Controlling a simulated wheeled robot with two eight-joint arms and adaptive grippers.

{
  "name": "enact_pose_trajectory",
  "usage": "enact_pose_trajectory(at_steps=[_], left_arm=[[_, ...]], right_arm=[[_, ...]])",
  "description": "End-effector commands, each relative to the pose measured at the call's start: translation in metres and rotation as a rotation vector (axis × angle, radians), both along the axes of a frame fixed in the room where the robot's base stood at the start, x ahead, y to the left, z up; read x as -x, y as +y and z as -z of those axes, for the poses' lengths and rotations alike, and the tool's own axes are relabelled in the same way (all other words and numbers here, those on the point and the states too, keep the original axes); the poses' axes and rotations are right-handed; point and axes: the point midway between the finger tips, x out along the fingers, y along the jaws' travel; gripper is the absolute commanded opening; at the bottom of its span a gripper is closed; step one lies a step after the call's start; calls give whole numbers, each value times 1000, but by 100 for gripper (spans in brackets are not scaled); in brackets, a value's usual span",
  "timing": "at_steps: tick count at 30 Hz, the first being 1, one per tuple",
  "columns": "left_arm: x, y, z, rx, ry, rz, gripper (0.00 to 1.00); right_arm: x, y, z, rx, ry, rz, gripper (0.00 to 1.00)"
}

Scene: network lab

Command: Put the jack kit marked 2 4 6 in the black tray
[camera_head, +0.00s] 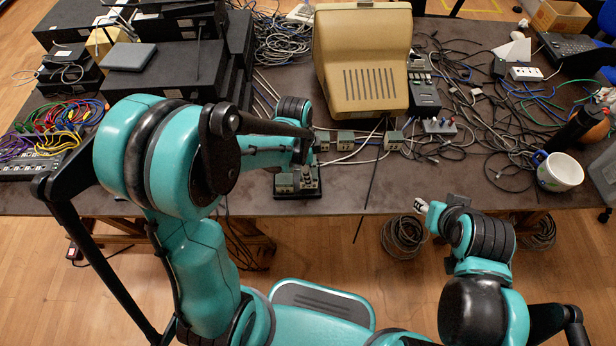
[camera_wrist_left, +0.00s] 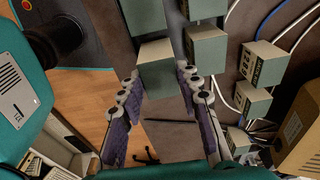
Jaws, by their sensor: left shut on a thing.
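My left gripper (camera_wrist_left: 163,88) is shut on a grey-green jack kit (camera_wrist_left: 157,70), which sits between its two fingertips in the left wrist view. In the head view my left arm hides most of this gripper, which is over the black tray (camera_head: 300,195) near the table's front edge. A grey-green jack kit (camera_head: 284,182) stands on the tray's left part. Other jack kits (camera_head: 345,140) (camera_head: 393,140) stand in a row behind, to the right.
A beige monitor (camera_head: 362,60) stands behind the row of kits. Loose cables (camera_head: 470,110) cover the right of the table, with a white mug (camera_head: 558,172) at the right front. Black equipment (camera_head: 165,65) is stacked at the left. Bare table (camera_head: 350,198) lies right of the tray.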

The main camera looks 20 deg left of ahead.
Motion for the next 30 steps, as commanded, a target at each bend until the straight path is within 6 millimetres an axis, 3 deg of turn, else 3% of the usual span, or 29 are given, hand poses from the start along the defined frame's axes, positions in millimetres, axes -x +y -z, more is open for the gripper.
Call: enact_pose_trajectory(at_steps=[1, 4, 15, 16, 17, 26, 30], left_arm=[[0, 0, 13, 0, 0, 0, 2], [0, 0, 25, 0, 0, 0, 2], [0, 0, 28, 0, 0, 0, 2], [0, 0, 28, 0, 0, 0, 36], [0, 0, 28, 0, 0, 0, 42], [0, 0, 26, 0, 0, 0, 42], [0, 1, 14, 0, 0, -1, 42]], right_arm=[[0, 0, 9, 0, 0, 0, 40], [0, 0, 15, 0, 0, 0, 40], [0, 0, 17, 0, 0, 0, 40], [0, 0, 17, 0, 0, 0, 40], [0, 0, 16, 0, 0, 0, 40], [0, 0, 15, 0, 0, 0, 40], [0, 0, 8, 0, 0, 0, 40]])
